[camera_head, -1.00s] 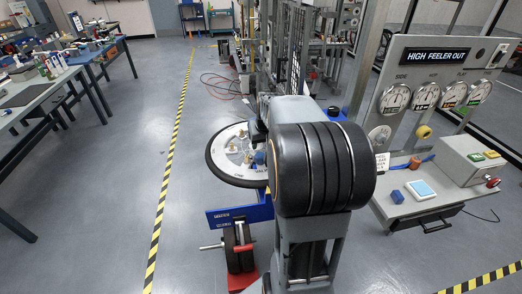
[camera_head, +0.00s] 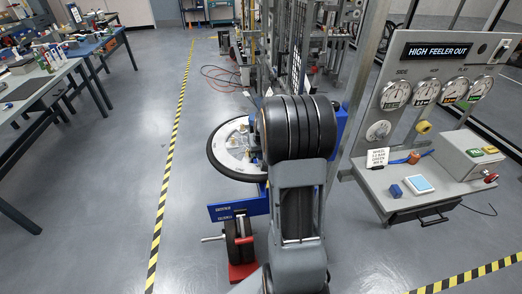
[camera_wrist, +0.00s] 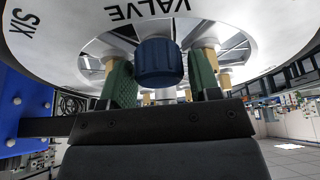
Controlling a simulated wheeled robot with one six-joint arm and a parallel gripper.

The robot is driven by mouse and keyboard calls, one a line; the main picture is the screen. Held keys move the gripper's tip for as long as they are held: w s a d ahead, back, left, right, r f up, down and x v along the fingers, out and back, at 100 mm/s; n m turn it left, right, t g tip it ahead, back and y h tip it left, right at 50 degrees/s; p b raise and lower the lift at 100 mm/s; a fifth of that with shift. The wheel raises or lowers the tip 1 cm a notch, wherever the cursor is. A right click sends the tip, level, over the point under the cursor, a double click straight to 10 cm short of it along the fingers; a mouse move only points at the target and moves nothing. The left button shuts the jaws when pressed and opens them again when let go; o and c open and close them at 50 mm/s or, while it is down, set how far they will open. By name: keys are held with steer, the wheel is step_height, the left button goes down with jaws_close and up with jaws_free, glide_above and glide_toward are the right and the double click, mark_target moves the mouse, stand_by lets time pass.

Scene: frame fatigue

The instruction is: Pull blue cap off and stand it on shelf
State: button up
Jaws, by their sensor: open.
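In the wrist view, a dark blue ribbed cap (camera_wrist: 159,62) sits at the wheel's white disc, near the printed word VALVE. My gripper (camera_wrist: 162,78) has its green fingers spread, one on each side of the cap, with gaps visible. The wheel (camera_head: 222,163) shows in the head view, partly behind my arm, which hides the cap and my gripper there. The grey shelf (camera_head: 448,187) juts out under the gauge panel at the right.
Tan posts (camera_wrist: 208,60) stand near the cap. A workbench (camera_head: 45,85) is at the left; the floor between is clear.

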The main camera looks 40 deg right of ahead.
steer(key=shift+c, duration=0.4)
steer(key=c, duration=0.7)
steer(key=shift+r, duration=0.2)
steer(key=shift+r+p, duration=1.1)
steer(key=shift+r, duration=0.7)
steer(key=shift+r+p, duration=1.2)
steer(key=shift+r, duration=0.8)
steer(key=shift+f, duration=0.1)
